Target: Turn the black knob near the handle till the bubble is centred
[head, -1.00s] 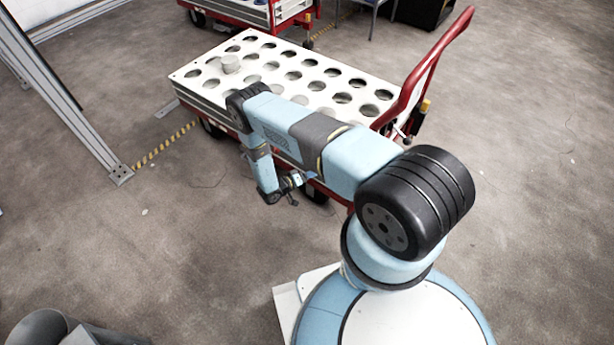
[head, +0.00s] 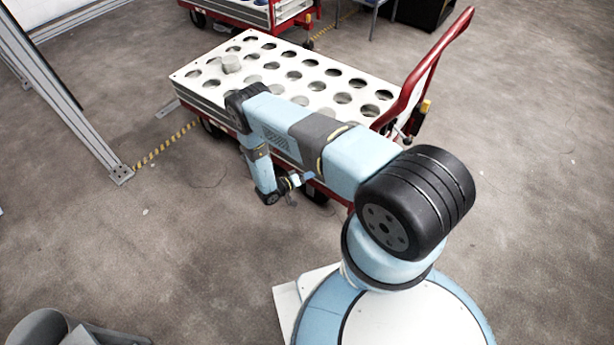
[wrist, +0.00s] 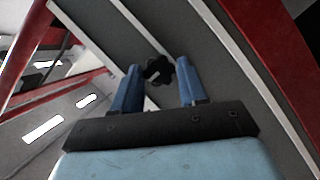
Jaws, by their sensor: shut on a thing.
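The black lobed knob (wrist: 158,71) is on the grey side panel of the cart (wrist: 215,45) in the wrist view. My gripper (wrist: 160,75) has its two blue fingers on either side of the knob and is shut on it. In the head view my gripper (head: 298,182) is at the near side of the cart (head: 330,95), below its white top with round holes. The knob is hidden or too small to make out there. No bubble or level can be made out in either view. The red handle (head: 437,65) rises at the cart's right end.
A second red cart (head: 245,12) is behind. The floor at right is clear.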

